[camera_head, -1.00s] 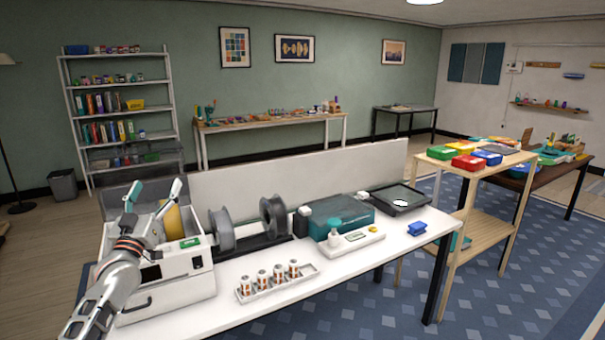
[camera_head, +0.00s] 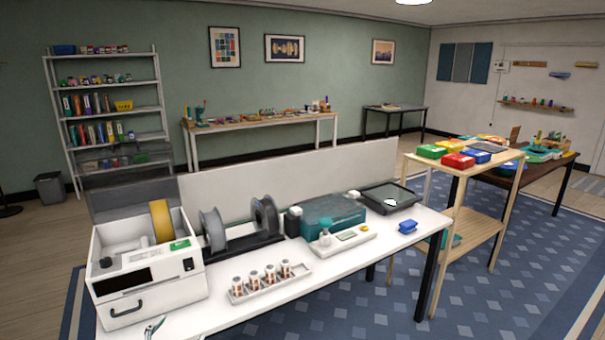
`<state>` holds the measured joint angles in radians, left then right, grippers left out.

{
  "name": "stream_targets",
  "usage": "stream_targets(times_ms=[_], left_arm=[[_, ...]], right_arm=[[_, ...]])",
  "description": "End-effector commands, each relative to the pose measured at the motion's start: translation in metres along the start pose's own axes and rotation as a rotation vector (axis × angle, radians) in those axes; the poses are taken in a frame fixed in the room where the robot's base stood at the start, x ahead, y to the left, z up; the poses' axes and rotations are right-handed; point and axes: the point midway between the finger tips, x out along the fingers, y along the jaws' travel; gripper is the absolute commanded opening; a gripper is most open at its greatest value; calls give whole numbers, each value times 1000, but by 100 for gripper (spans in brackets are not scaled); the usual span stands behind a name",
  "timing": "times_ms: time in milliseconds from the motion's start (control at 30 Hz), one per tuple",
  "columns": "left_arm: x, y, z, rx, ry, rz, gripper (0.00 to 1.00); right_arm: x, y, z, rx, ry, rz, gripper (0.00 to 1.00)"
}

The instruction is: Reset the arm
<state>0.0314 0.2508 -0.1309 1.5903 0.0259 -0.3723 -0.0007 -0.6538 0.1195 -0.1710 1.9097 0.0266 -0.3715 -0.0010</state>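My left arm is almost wholly out of the picture. Only a small grey and teal tip, which looks like part of my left gripper (camera_head: 153,328), shows at the bottom edge, in front of the white machine (camera_head: 150,274). Most of this gripper is cut off, so its opening cannot be told. The white machine stands at the left end of the white table (camera_head: 330,280), its clear lid raised and a yellow roll (camera_head: 160,222) inside. My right gripper is not in view.
Grey spools (camera_head: 215,230) on a black stand are right of the machine. A tray of small bottles (camera_head: 268,282) stands in front. Further right are a teal box (camera_head: 335,214), a white dispenser tray (camera_head: 343,241) and a blue item (camera_head: 408,227). The front tabletop is mostly clear.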

Motion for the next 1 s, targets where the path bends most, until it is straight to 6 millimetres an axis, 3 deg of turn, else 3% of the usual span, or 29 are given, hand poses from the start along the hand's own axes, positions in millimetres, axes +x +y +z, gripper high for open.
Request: stream_targets(times_ms=[33,200,400,500,600,700,1000], left_arm=[[-21,27,24,-15,-30,32,76],[-92,98,84,-67,-117,117,76],[-185,163,134,-135,-220,196,76],[-221,183,148,-163,-259,221,76],[-244,195,155,-181,-285,236,76],[-256,200,158,-190,-296,243,76],[-258,202,158,-192,-300,245,76]], right_arm=[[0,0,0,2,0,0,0],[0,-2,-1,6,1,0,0],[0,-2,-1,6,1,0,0],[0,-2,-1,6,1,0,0],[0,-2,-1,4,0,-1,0],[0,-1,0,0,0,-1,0],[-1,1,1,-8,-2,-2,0]])
